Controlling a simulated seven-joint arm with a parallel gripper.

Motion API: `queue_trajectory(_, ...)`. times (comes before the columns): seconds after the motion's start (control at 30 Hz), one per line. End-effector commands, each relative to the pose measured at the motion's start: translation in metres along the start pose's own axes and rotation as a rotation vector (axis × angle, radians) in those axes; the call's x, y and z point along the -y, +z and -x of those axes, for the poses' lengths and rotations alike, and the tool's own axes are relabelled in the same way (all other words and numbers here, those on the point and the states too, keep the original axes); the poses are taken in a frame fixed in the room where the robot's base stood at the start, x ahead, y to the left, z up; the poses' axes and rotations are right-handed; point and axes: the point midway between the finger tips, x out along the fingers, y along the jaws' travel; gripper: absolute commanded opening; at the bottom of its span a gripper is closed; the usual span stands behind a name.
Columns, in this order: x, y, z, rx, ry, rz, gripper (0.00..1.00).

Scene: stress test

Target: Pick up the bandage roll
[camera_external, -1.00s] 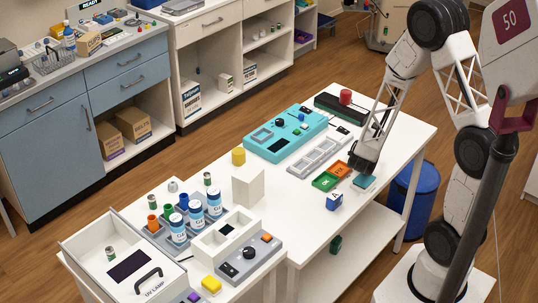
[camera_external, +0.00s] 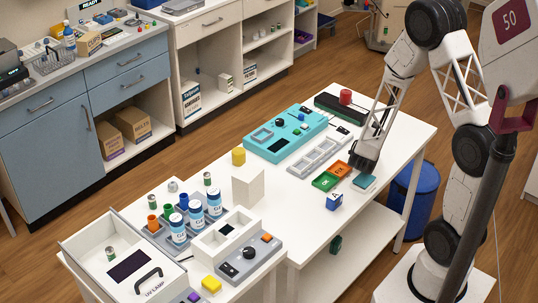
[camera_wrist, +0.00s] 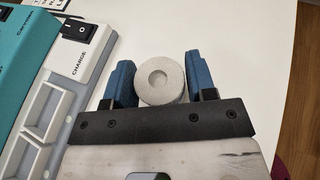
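The bandage roll (camera_wrist: 161,79) is a pale grey-white cylinder with a round hollow in its end face. In the wrist view it sits between the two blue fingers of my gripper (camera_wrist: 163,82). The fingers stand on its left and right, very close to its sides. I cannot tell whether they press on it or leave a thin gap. In the external view my gripper (camera_external: 364,163) is low over the right part of the white table, and I cannot make out the roll there.
A teal pad (camera_external: 364,182), a green tray (camera_external: 325,181) and an orange tray (camera_external: 341,169) lie close to my gripper. A grey charger (camera_wrist: 62,107) with a switch and a teal device (camera_wrist: 28,45) are left of it. Bare white tabletop (camera_wrist: 245,60) lies to the right.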

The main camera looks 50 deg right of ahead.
Motion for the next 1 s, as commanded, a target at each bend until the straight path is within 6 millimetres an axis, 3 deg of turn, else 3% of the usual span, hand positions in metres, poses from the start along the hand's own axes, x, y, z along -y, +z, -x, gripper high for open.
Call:
queue_trajectory(0.03,0.000,0.000,0.000,0.000,0.000,0.000,0.44)
queue_trajectory(0.17,0.000,0.000,0.000,0.000,0.000,0.000,0.24)
queue_trajectory(0.2,0.000,0.000,0.000,0.000,0.000,0.000,0.23)
queue_trajectory(0.67,0.000,0.005,0.002,0.001,0.000,-0.001,0.22)
queue_trajectory(1.0,0.000,0.031,0.013,0.002,0.000,-0.002,0.22)
